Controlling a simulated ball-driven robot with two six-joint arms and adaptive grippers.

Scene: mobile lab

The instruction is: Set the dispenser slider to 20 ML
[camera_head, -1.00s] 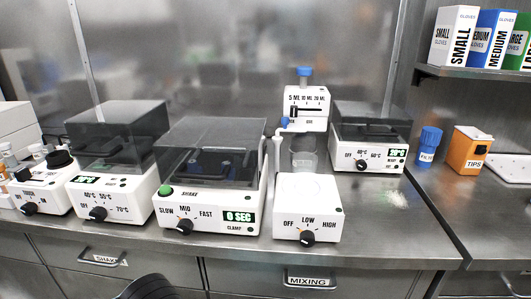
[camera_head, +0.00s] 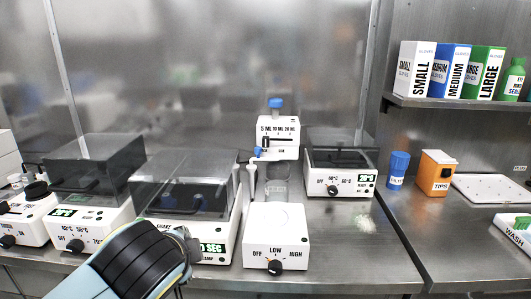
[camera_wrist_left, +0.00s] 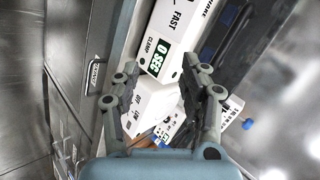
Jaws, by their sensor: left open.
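The dispenser (camera_head: 278,151) is a white box with a blue cap on top, standing behind the mixer. Its front scale reads 5 ML, 10 ML, 20 ML, and the dark slider knob (camera_head: 265,142) sits at the left end, under 5 ML. A clear beaker (camera_head: 277,187) stands below it. My left gripper (camera_head: 187,243) is in front of the shaker, left of and nearer than the dispenser. In the left wrist view its two fingers (camera_wrist_left: 159,68) are spread with nothing between them. My right gripper is not in view.
The mixer (camera_head: 275,225) stands in front of the dispenser, the shaker (camera_head: 185,180) to its left, and a heater (camera_head: 340,180) to its right. A blue filter bottle (camera_head: 398,168) and orange tips box (camera_head: 436,172) stand farther right. Bench right of the mixer is clear.

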